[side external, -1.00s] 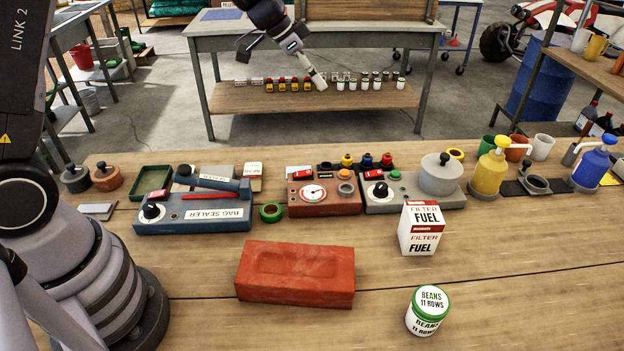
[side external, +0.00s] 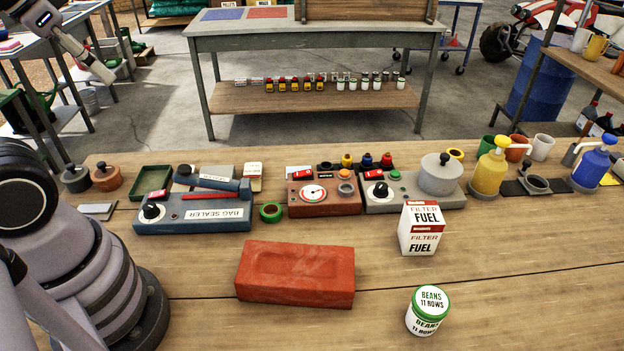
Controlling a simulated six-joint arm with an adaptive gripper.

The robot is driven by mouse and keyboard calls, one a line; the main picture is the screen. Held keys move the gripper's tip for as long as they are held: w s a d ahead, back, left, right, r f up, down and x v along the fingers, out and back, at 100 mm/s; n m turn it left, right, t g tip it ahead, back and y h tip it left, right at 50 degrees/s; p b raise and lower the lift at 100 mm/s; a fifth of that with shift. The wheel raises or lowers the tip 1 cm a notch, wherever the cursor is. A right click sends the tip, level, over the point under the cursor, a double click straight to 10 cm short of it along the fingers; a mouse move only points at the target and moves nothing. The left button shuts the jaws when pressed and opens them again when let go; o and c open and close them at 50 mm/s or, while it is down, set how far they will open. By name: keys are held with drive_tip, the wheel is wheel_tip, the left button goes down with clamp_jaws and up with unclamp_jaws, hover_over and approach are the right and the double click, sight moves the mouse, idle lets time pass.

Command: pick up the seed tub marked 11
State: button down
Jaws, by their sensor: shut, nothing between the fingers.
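The seed tub (side external: 427,313) is a small white tub with a green-rimmed lid. Its lid and side read "BEANS 11 ROWS". It stands upright near the front of the wooden bench, right of centre. My gripper (side external: 108,77) is at the upper left, raised and far from the tub. Its narrow pale fingers are shut and empty, pointing down to the right.
A red brick (side external: 295,274) lies left of the tub. A white and red fuel filter box (side external: 421,229) stands behind the tub. The blue bag sealer (side external: 192,213), a gauge box (side external: 324,197) and pump bottles (side external: 490,173) line the back. The front right bench is clear.

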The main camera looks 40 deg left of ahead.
drive_tip(key=c, duration=1.8)
unclamp_jaws()
drive_tip(key=o, duration=1.8)
drive_tip(key=shift+c, duration=0.2)
drive_tip(key=shift+w, duration=0.1)
